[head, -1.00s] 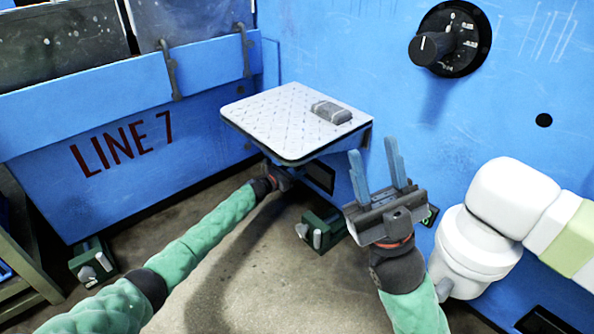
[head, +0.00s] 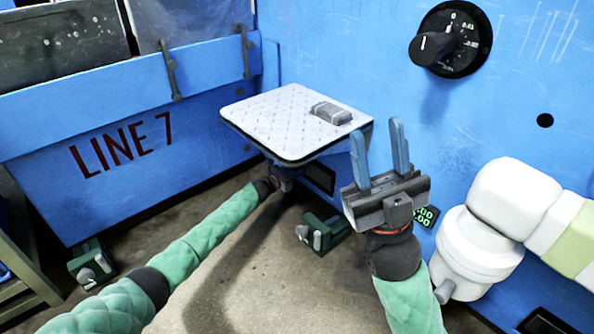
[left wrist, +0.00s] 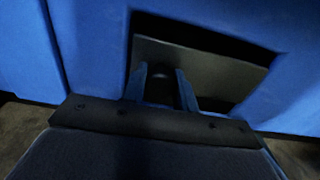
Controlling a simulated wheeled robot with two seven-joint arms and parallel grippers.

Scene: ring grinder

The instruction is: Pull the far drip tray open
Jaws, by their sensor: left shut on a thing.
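The far drip tray (left wrist: 215,75) shows in the left wrist view as a dark grey front in a rectangular opening in the blue wall. A dark gap runs along its top and right edges. My left gripper (left wrist: 161,80) is shut on the tray's dark handle, which is mostly hidden between the fingers. In the head view my left gripper (head: 284,180) is under the white shelf, its fingertips hidden. The dark opening (head: 320,178) shows just right of it. My right gripper (head: 380,155) is open and empty, fingers up, in front of the blue wall.
The white patterned shelf (head: 280,118) juts out above my left gripper and carries a grey block (head: 332,112). A green footed block (head: 322,232) stands on the floor below. A black dial (head: 450,40) is on the wall. A white jointed arm (head: 490,225) is at right.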

